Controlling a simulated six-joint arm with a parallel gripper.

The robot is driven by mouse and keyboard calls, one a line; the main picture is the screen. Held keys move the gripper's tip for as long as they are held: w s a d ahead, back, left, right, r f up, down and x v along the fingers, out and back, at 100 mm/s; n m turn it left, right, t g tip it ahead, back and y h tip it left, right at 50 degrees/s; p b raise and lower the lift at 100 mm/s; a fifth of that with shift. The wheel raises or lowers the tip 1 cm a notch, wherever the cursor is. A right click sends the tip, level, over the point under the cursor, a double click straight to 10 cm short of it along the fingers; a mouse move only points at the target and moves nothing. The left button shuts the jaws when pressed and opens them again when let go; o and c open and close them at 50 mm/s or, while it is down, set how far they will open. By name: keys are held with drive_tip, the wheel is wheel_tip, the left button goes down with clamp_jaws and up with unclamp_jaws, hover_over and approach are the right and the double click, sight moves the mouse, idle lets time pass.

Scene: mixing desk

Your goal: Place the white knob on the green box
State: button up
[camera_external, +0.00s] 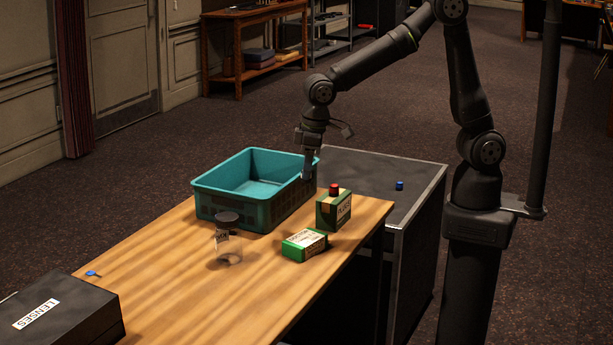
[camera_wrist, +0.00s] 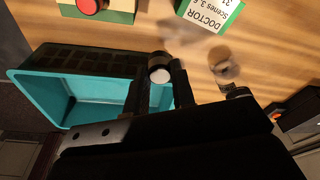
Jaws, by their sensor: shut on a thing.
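My gripper (camera_external: 308,172) hangs over the right rim of the teal bin. In the wrist view my gripper (camera_wrist: 160,80) is shut on a small knob with a white face (camera_wrist: 159,74) and a dark body, held between the fingertips. The knob cannot be made out in the external view. One green box (camera_external: 334,210) stands upright with a red knob (camera_external: 335,189) on top. Another green box (camera_external: 304,244) with a white label lies flat in front of it. Both show at the top of the wrist view, the labelled one (camera_wrist: 211,12) cut off by the edge.
The teal bin (camera_external: 213,205) looks empty and stands behind the boxes. A clear jar with a dark lid (camera_external: 228,245) stands left of the flat box. A black LENSES case (camera_external: 60,312) and a blue item (camera_external: 92,273) lie front left. A blue knob (camera_external: 399,185) sits on the dark cabinet.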

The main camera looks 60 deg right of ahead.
drive_tip(key=d, duration=0.2)
hover_over(303, 237)
drive_tip(key=f, duration=0.4)
drive_tip(key=s+f, duration=0.1)
drive_tip(key=f, duration=0.2)
drive_tip(key=shift+f, duration=0.1)
drive_tip(key=shift+w+f, duration=0.1)
drive_tip(key=shift+f, duration=1.8)
drive_tip(key=shift+f, duration=0.15)
drive_tip(key=o, duration=1)
drive_tip(key=shift+c, duration=0.2)
wheel_tip(303, 237, up, 12)
drive_tip(key=s, duration=0.1)
drive_tip(key=shift+s+d, duration=0.35)
